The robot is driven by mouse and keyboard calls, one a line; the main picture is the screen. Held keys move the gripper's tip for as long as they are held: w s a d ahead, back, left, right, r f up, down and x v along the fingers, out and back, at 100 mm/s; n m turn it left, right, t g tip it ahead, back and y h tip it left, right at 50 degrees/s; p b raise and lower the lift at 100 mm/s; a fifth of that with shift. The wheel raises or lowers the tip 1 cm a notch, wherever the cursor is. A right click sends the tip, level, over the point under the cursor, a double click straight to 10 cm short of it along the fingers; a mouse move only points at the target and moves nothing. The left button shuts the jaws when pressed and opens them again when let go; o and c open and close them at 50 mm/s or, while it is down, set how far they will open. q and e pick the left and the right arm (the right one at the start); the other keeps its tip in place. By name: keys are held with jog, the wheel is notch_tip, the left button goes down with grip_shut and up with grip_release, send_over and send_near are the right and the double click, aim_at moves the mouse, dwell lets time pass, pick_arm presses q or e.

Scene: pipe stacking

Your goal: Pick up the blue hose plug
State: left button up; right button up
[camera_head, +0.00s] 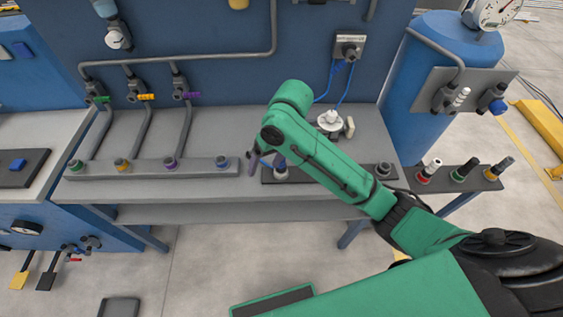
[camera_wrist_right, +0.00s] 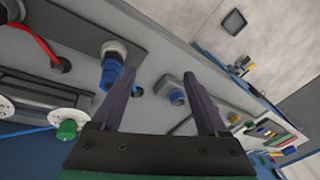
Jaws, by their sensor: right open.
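The blue hose plug (camera_wrist_right: 110,72) stands in a grey socket in the right wrist view, just left of my left-hand finger, which partly overlaps it. In the head view the blue plug (camera_head: 280,163) sits at the left end of a dark plate on the bench, beside my gripper and partly hidden by the arm. My right gripper (camera_head: 263,161) is low over the bench, and its two dark fingers (camera_wrist_right: 160,76) are apart with nothing between them. I cannot tell whether a finger touches the plug. My left gripper is not in view.
A grey bar (camera_head: 150,170) with several coloured sockets lies left of the gripper; its blue-ringed socket (camera_head: 222,163) is nearest. A white round fitting (camera_head: 330,120) with blue hoses stands behind my arm. A dark side rack (camera_head: 460,178) holds red, green and yellow plugs. A blue tank (camera_head: 430,90) stands back right.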

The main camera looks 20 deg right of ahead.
aim_at(281, 165)
jog(key=w+d+r+m+g+h, duration=0.1)
jog(key=w+d+r+m+h, duration=0.2)
jog(key=w+d+r, duration=0.35)
jog(key=s+f+p, duration=0.1)
jog(key=f, duration=0.3)
jog(key=a+f+p, duration=0.1)
jog(key=f, duration=0.3)
jog(key=s+f+p, duration=0.1)
jog(key=f, duration=0.4)
jog(key=shift+s+a+f, duration=0.1)
jog(key=shift+s+a, duration=0.05)
jog(key=shift+s, duration=0.15)
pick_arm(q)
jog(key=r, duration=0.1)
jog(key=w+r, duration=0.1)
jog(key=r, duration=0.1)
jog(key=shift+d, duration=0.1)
pick_arm(e)
grip_shut()
